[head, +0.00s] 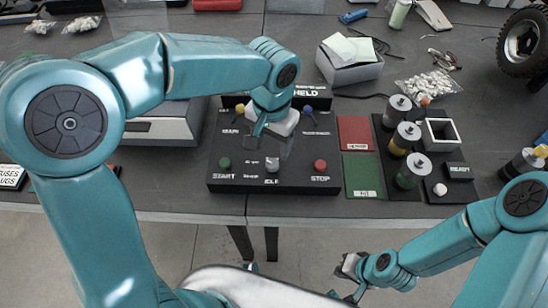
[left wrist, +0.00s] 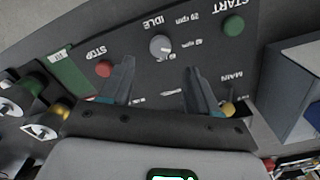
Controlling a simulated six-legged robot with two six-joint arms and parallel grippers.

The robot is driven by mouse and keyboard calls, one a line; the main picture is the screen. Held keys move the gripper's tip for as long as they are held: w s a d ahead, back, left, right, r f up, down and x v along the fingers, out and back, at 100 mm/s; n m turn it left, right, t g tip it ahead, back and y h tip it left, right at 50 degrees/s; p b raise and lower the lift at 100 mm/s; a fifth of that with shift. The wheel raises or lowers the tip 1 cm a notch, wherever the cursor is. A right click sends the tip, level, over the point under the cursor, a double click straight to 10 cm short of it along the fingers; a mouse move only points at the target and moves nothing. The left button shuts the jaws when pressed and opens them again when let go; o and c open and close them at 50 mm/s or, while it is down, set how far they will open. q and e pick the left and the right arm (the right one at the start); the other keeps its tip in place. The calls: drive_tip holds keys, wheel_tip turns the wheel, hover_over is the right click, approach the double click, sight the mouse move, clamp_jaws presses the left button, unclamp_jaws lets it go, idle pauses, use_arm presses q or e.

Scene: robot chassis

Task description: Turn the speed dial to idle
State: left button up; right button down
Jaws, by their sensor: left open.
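The speed dial (head: 272,165) is a pale grey round knob at the front middle of the dark control panel (head: 215,176), with the word IDLE below it. In the left wrist view the dial (left wrist: 160,47) lies just beyond the fingertips, between their lines, with rpm marks around it. Which mark it points at is too small to tell. My left gripper (head: 268,133) is open and empty above the panel, slightly behind the dial; its two fingers (left wrist: 160,68) show apart, not touching the dial. My right gripper (head: 350,279) is low in front of the table; its jaws are unclear.
A green START button (head: 224,163) and red STOP button (head: 320,166) flank the dial. Yellow (head: 240,108) and blue (head: 307,108) toggles stand behind. Red (head: 356,133) and green (head: 362,175) mats and several canisters (head: 411,170) are at right.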

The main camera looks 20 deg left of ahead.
sight(272, 163)
use_arm(q)
wheel_tip(272, 163, down, 7)
drive_tip(key=shift+w+r, duration=0.15)
drive_tip(key=shift+s+f, duration=0.25)
drive_tip(key=shift+f, duration=0.1)
drive_tip(key=shift+w+f, duration=0.1)
drive_tip(key=shift+w, duration=0.15)
drive_tip(key=shift+s, duration=0.1)
drive_tip(key=c, duration=1)
